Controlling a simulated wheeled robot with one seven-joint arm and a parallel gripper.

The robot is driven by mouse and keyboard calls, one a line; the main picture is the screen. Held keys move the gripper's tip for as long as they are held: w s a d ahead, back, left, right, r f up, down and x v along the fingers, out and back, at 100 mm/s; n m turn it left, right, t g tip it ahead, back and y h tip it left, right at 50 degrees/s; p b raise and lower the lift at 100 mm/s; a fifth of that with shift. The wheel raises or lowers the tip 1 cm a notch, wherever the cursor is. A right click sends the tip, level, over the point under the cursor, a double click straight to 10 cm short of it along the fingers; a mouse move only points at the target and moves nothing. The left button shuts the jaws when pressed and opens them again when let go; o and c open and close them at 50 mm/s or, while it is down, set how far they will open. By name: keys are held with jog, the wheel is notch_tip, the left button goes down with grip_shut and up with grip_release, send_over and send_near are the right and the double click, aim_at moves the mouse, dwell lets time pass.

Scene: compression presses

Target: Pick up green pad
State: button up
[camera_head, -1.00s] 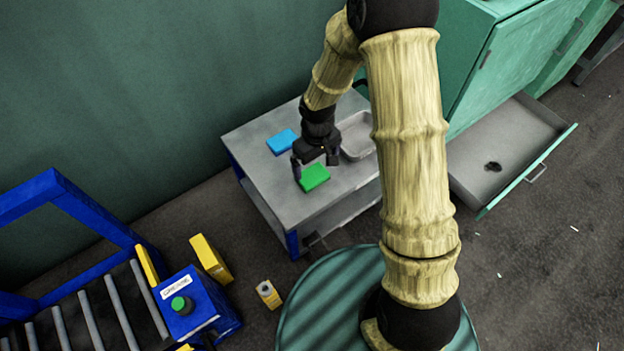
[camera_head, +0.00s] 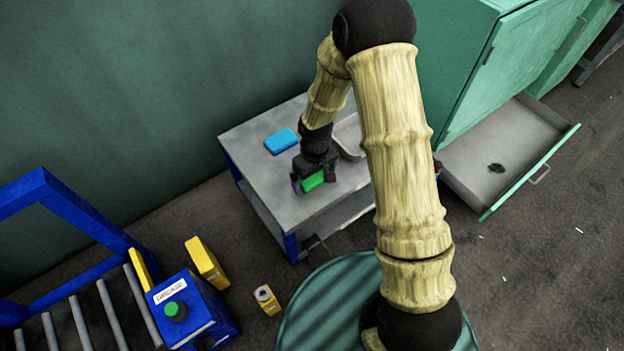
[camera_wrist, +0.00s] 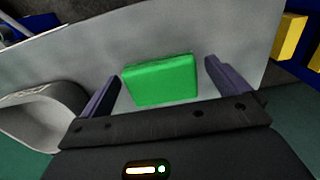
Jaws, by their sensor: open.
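The green pad (camera_head: 313,181) lies flat on the grey top of a small table (camera_head: 262,185). My gripper (camera_head: 311,186) is low over the pad and partly hides it in the head view. In the wrist view the whole pad (camera_wrist: 160,79) shows between the two fingers of my gripper (camera_wrist: 160,85), with a gap on each side. The fingers are open and hold nothing. I cannot tell how far the fingertips are above the table top.
A blue pad (camera_head: 281,141) lies on the table behind the green one. A grey tray (camera_head: 347,137) stands to the right, partly behind my arm. A green cabinet with an open drawer (camera_head: 505,150) is at the right. A blue button box (camera_head: 195,310) stands at lower left.

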aim_at(315, 178)
dwell(0.5)
jog(key=c, duration=1)
jog(key=shift+o, duration=0.2)
jog(key=shift+r, duration=0.1)
notch_tip(315, 178, up, 10)
jog(key=p, duration=0.4)
